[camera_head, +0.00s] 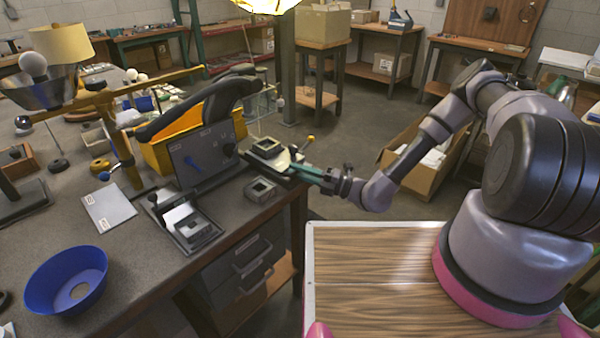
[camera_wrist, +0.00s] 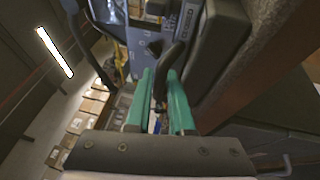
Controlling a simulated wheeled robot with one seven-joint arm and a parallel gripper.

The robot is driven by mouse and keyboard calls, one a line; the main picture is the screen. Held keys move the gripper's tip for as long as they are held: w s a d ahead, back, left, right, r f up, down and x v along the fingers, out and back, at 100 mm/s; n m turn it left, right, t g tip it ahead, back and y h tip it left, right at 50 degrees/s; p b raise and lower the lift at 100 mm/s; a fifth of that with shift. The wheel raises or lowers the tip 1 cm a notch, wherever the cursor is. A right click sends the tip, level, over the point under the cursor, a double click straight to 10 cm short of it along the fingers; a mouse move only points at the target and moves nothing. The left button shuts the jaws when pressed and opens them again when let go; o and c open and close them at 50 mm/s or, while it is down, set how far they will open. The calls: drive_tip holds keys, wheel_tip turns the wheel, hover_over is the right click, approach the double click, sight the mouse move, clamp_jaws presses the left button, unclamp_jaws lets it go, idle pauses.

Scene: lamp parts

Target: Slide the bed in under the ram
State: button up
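The press has a yellow body, a grey front panel (camera_head: 200,152) and a long black curved arm over it. I cannot make out the ram's lower end. The bed (camera_head: 284,160) is a flat grey plate sticking out at the panel's right side, with a square grey block (camera_head: 266,147) on it. My gripper (camera_head: 304,172) reaches in from the right, its green fingers at the bed's outer end. In the wrist view, a dark curved bar (camera_wrist: 171,60) runs between the two green fingertips (camera_wrist: 160,74). I cannot tell whether they grip it.
Another square block (camera_head: 260,189) lies on the bench in front of the bed. A grey fixture (camera_head: 187,223), a blue bowl (camera_head: 66,279) and a flat grey plate (camera_head: 108,206) are further left. The floor beyond the bench's right edge is open, with a cardboard box (camera_head: 425,165) behind my arm.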

drive_tip(key=shift+o, duration=1.2)
drive_tip(key=shift+s, duration=0.1)
drive_tip(key=s+a+r+v, duration=0.1)
drive_tip(key=s+v, duration=0.2)
drive_tip(key=v, duration=1.5)
drive_tip(key=d+r+n+g+h, duration=0.4)
drive_tip(key=r+n+h, duration=0.1)
drive_tip(key=r+n, duration=0.5)
drive_tip(key=d+r+n+g+h, duration=0.3)
drive_tip(key=r+n+g+h, duration=0.1)
drive_tip(key=r+n, duration=0.7)
drive_tip(key=shift+w+d+r+n+g+h, duration=0.3)
drive_tip(key=shift+w+d+n+g+h, duration=0.15)
drive_tip(key=shift+n+h, duration=0.2)
